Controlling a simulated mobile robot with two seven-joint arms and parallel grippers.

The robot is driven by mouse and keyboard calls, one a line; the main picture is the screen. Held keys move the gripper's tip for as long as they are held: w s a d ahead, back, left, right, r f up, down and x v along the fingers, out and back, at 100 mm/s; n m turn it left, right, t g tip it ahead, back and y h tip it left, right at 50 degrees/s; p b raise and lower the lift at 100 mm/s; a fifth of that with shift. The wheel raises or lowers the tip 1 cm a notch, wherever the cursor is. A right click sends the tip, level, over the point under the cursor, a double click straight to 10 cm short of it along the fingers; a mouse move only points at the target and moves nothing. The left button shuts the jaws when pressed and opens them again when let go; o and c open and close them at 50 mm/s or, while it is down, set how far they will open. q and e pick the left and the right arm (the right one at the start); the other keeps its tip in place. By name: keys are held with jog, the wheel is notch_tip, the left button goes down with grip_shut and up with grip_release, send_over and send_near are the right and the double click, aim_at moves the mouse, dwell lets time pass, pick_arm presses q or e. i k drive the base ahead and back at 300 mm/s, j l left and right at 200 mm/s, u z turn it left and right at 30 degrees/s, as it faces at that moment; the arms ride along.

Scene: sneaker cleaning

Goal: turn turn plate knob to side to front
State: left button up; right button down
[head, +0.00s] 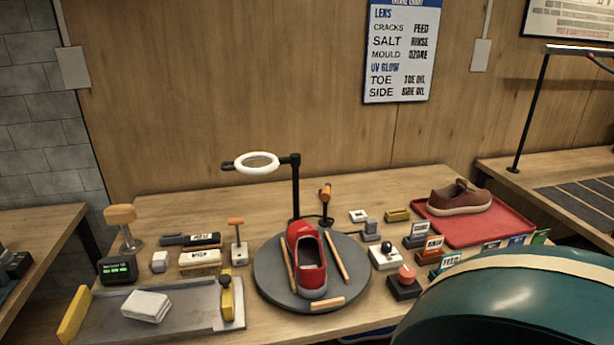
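The round dark grey turn plate (268,282) sits on the wooden bench. A short wooden block (327,304) lies at the plate's front rim, slightly right of centre. An orange-topped post (325,194) stands just behind the plate. I cannot tell for certain which of these is the plate's knob. Neither gripper is in view, and nothing touches the plate from outside.
A ring lamp (257,163) on a black stand rises behind the plate. A grey tray (190,322) with a white cloth is at left. A red tray (475,227) holds a brown shoe. Small blocks and labelled cards crowd the right. A large teal rounded shape hides the lower right.

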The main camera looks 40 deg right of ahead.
aim_at(405, 275)
jog(key=z, duration=2.15)
